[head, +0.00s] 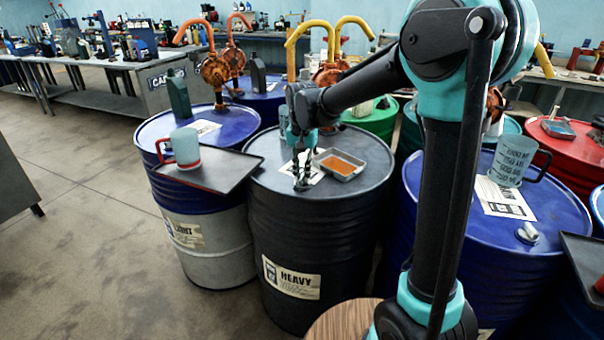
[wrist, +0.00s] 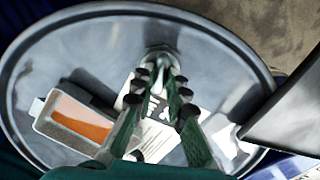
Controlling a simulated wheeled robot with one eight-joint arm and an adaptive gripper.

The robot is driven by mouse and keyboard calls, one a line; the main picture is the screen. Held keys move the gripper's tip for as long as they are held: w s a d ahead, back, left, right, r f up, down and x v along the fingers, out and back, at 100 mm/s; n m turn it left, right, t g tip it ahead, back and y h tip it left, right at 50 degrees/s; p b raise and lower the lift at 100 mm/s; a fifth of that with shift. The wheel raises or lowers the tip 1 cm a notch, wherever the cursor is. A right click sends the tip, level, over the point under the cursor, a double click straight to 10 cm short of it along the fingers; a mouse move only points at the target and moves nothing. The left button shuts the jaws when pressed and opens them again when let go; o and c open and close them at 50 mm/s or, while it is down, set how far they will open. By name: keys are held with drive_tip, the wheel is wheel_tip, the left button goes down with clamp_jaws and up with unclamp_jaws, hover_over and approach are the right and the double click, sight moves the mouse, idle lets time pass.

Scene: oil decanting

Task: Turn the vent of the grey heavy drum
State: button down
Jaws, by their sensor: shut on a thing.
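The grey heavy drum (head: 278,235) stands in the middle of the head view, with a "HEAVY" label on its side. Its round top (wrist: 85,50) fills most of the wrist view. My gripper (head: 301,182) reaches down to the near part of the drum top. In the wrist view my gripper's fingers (wrist: 160,75) close in on the metal vent (wrist: 161,52) near the rim and are shut on it. The fingertips partly cover the vent, so its turned angle is hard to tell. In the head view the fingers hide the vent.
A metal tray of orange-brown stuff (head: 340,164) lies on the drum top, right of my gripper; it shows in the wrist view (wrist: 75,124). A dark flat tray (head: 215,168) with a red-handled jug (head: 184,150) juts in from the left. Blue drums (head: 160,190) stand close on both sides.

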drive_tip(key=shift+n, duration=0.3)
drive_tip(key=n, duration=0.3)
drive_tip(key=shift+n, duration=0.3)
drive_tip(key=n, duration=0.4)
drive_tip(key=shift+n, duration=0.3)
drive_tip(key=n, duration=0.4)
drive_tip(key=shift+n, duration=2.5)
drive_tip(key=c, duration=1.5)
unclamp_jaws()
drive_tip(key=shift+c, duration=0.2)
drive_tip(key=shift+r, duration=0.15)
